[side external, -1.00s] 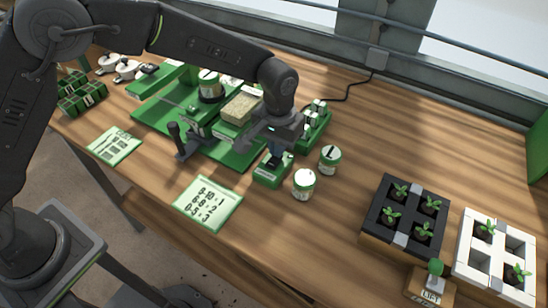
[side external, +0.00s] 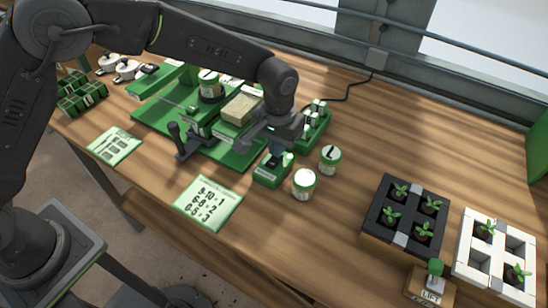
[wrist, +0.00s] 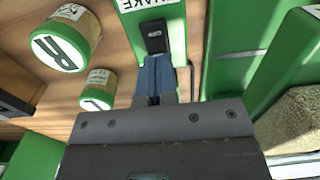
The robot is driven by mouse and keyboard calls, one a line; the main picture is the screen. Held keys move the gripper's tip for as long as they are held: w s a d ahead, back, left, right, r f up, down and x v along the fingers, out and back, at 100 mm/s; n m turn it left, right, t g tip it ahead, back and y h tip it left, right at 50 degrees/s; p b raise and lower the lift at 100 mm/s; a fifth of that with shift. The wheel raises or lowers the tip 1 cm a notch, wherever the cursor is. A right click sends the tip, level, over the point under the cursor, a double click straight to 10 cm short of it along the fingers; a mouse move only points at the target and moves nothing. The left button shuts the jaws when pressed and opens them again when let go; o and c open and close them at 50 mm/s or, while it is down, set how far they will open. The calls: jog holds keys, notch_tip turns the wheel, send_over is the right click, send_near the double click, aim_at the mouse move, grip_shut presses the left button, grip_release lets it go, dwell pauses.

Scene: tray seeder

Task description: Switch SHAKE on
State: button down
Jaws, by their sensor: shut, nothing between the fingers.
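The SHAKE switch box (side external: 264,177) is a small green box on the table, below my gripper in the side view. In the wrist view its green top (wrist: 172,14) carries a white SHAKE label, shown upside down, and a black rocker switch (wrist: 154,36). My gripper (wrist: 155,92) is shut and empty, with its blue-grey fingertips just below the rocker in the picture. In the side view my gripper (side external: 275,157) is right over the box. I cannot tell whether the fingertips touch the rocker or which way it is tipped.
Two lidded jars (side external: 304,184) (side external: 330,158) stand close to the right of the box. The green seeder (side external: 240,158) with a tan block (side external: 240,108) lies behind and left. A number card (side external: 207,203) lies in front. Black (side external: 377,240) and white (side external: 466,243) seedling trays and a LIFT control (side external: 432,284) are farther right.

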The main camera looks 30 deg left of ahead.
jog(key=shift+r, duration=3)
jog(key=shift+a+r, duration=0.25)
jog(key=shift+r, duration=0.05)
jog(key=s+a+r+t, duration=0.3)
jog(key=s+a+r, duration=0.6)
jog(key=a+r, duration=0.35)
jog(key=s+a+t, duration=0.1)
jog(key=s+a, duration=0.3)
jog(key=s, duration=0.3)
jog(key=s+a+t, duration=0.1)
jog(key=s+a, duration=0.2)
jog(key=s, duration=0.5)
jog(key=shift+a+t, duration=0.3)
jog(key=shift+a, duration=0.05)
